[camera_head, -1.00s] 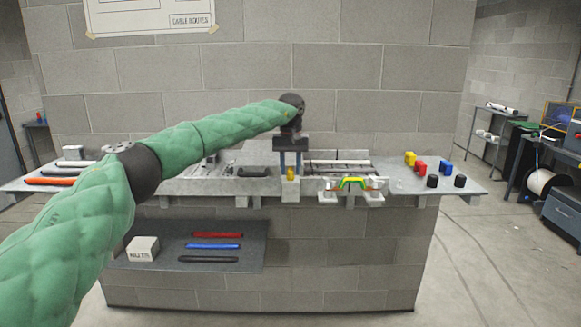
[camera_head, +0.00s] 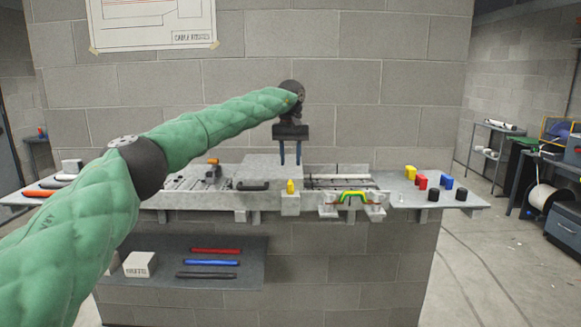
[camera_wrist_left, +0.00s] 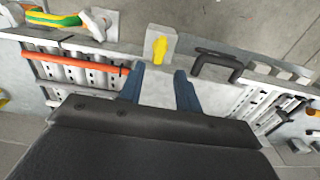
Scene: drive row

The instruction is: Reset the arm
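My left arm, in a green quilted sleeve, reaches in from the left in the head view. Its gripper (camera_head: 290,153) points down above the grey bench (camera_head: 225,200), with its two blue fingers apart and nothing between them. In the left wrist view the fingers (camera_wrist_left: 160,88) also stand apart and empty. A small yellow piece (camera_head: 290,186) sits on a pale block at the bench's front edge, below the gripper and apart from it; it also shows in the left wrist view (camera_wrist_left: 159,47). My right gripper is not in view.
A green-yellow cable piece (camera_head: 353,196) rests across holders at the front edge. A black handle (camera_head: 252,186) lies left of the yellow piece. Red, blue, yellow and black pieces stand on the right end. A lower shelf (camera_head: 215,270) holds coloured bars. A wall stands behind.

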